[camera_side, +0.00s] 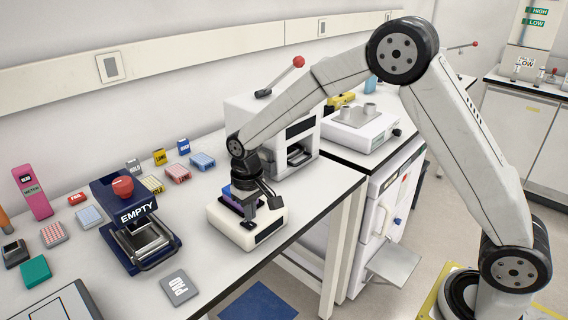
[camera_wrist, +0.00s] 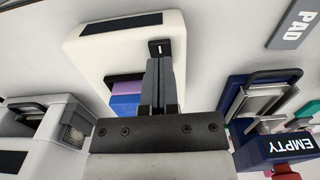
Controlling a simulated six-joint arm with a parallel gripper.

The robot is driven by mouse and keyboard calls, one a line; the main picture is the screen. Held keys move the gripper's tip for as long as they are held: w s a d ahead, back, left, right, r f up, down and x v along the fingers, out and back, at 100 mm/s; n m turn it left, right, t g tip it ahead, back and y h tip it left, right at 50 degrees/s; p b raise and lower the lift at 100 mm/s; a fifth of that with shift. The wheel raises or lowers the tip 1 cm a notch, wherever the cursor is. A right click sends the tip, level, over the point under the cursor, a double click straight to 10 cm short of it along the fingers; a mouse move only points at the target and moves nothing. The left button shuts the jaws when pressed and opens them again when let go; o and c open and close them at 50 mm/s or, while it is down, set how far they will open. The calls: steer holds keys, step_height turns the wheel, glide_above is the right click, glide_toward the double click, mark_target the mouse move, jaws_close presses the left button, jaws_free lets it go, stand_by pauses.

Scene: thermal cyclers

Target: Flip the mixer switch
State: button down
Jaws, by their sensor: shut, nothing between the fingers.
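The mixer (camera_side: 232,231) is a low cream-white box with a dark strip on its front, standing on the bench in the side view. A blue and purple piece sits on top of it, partly behind my gripper. In the wrist view the mixer (camera_wrist: 88,48) lies under my fingers. Its switch (camera_wrist: 161,46) is a small black rocker with a white line, near one corner. My gripper (camera_wrist: 159,62) is shut and empty, its tips right at the switch's edge; I cannot tell whether they touch.
A dark blue press marked EMPTY (camera_side: 138,214) stands left of the mixer. A grey PAD card (camera_side: 180,289) lies in front of it. A white machine with a red-knobbed lever (camera_side: 300,121) stands behind my gripper. Small coloured boxes line the back. The bench edge is close in front.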

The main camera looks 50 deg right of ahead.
mark_target(257, 228)
steer(key=shift+f, duration=1.1)
stand_by(1.0)
steer(key=shift+r, duration=3.5)
steer(key=shift+s, duration=0.1)
steer(key=s+d+f+t, duration=0.1)
steer(key=s+d, duration=0.2)
steer(key=s, duration=0.6)
steer(key=s+d+f+t, duration=0.1)
steer(key=s+d, duration=0.3)
steer(key=s, duration=0.6)
steer(key=shift+d+f+t, duration=0.25)
steer(key=shift+f+t, duration=0.05)
steer(key=shift+f, duration=0.05)
